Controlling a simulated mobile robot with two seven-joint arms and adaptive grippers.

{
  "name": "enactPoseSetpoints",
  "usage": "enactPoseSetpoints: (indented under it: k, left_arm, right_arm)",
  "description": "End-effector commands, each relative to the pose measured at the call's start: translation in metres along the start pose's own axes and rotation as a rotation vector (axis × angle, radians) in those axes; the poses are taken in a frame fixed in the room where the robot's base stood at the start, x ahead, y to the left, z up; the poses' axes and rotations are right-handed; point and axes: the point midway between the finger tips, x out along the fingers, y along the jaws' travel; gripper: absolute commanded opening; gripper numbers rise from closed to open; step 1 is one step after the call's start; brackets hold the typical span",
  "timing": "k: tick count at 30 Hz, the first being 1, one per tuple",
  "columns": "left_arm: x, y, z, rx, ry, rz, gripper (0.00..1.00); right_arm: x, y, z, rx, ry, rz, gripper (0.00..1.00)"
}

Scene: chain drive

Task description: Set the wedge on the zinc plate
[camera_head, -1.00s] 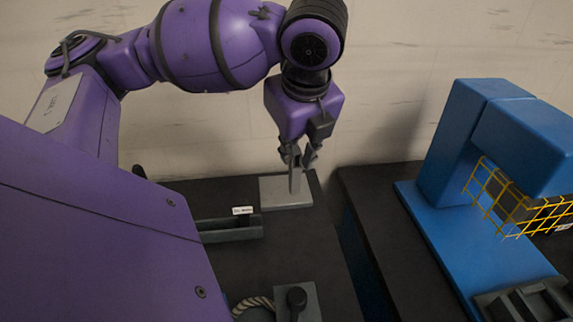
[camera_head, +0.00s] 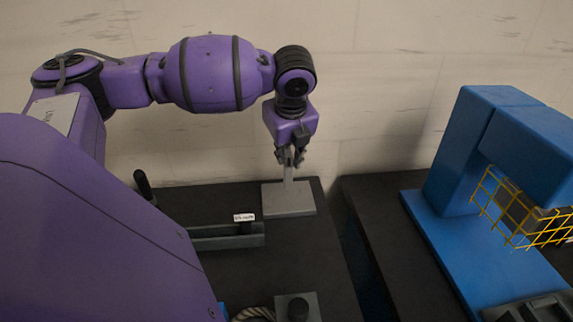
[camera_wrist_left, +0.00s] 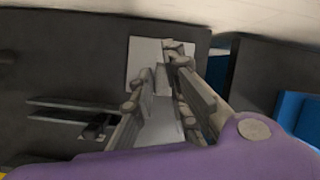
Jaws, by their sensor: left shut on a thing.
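My left gripper (camera_head: 289,158) is shut on the wedge (camera_head: 288,173), a thin grey piece that points down from the fingers. The wedge also shows between the fingers in the left wrist view (camera_wrist_left: 161,122). The zinc plate (camera_head: 290,204) is a flat, light grey square on the dark bench. In the head view, the wedge's lower end is in front of the plate's far part; I cannot tell whether it touches. In the left wrist view the plate (camera_wrist_left: 143,55) is partly hidden behind the fingers. My right gripper is not in view.
A grey labelled rail or tray (camera_head: 225,242) lies left of the plate. A block with a dark knob (camera_head: 298,307) and a rope (camera_head: 254,313) are at the near edge. A blue machine with a yellow guard (camera_head: 515,215) stands right, across a gap.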

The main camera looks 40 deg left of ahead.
Motion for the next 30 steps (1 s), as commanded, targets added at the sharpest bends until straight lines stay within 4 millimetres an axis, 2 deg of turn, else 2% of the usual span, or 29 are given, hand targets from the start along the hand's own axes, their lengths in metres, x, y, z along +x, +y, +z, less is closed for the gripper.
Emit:
enactPoseSetpoints:
  k: [3,9,20,21,25,30]
  left_arm:
    - [0.011,-0.001,0.004,-0.001,-0.001,0.001,0.0]
    - [0.036,0.002,-0.006,0.001,-0.001,0.0,0.0]
    - [0.039,0.002,-0.007,0.0,-0.002,-0.002,0.0]
    - [0.04,0.003,-0.008,0.0,0.0,0.0,0.15]
    - [0.04,0.003,-0.008,0.0,0.0,0.0,0.32]
    - [0.04,0.003,-0.008,0.0,0.0,0.001,0.33]
  right_arm:
    - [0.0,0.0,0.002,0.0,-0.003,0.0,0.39]
    - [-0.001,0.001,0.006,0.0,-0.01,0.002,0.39]
    - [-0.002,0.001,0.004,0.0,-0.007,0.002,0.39]
    - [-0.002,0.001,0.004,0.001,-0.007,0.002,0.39]
    - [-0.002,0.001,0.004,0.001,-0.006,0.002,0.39]
    - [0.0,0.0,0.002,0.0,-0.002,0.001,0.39]
